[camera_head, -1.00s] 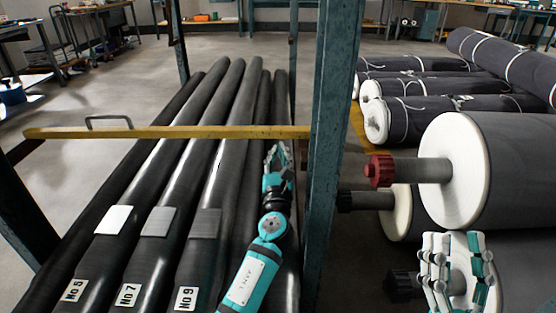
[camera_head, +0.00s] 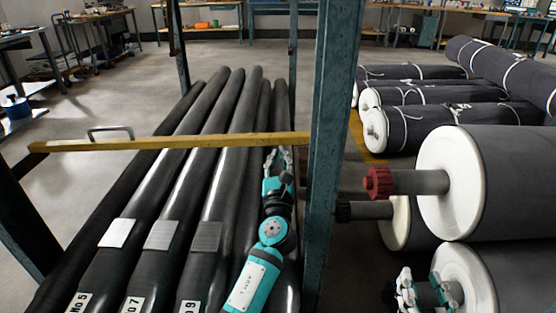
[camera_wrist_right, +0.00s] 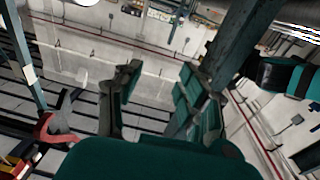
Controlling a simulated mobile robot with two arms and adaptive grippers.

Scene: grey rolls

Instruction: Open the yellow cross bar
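The yellow cross bar (camera_head: 190,141) spans the front of the rack in the head view, from the left side to the teal post (camera_head: 330,130) on the right. A grey loop handle (camera_head: 110,130) rises near its left end. My left gripper (camera_head: 279,154) is just below the bar's right end, over the dark rolls; its fingers look apart, and contact with the bar cannot be told. My right gripper (camera_head: 425,285) is low at the right, in front of the large rolls, well away from the bar. In the right wrist view its fingers (camera_wrist_right: 160,88) are apart and empty.
Long dark rolls (camera_head: 185,200) with labels lie beneath the bar. Large grey rolls (camera_head: 500,180) with white ends and a red-capped shaft (camera_head: 379,182) stand right of the post. Open floor (camera_head: 60,115) lies at the left.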

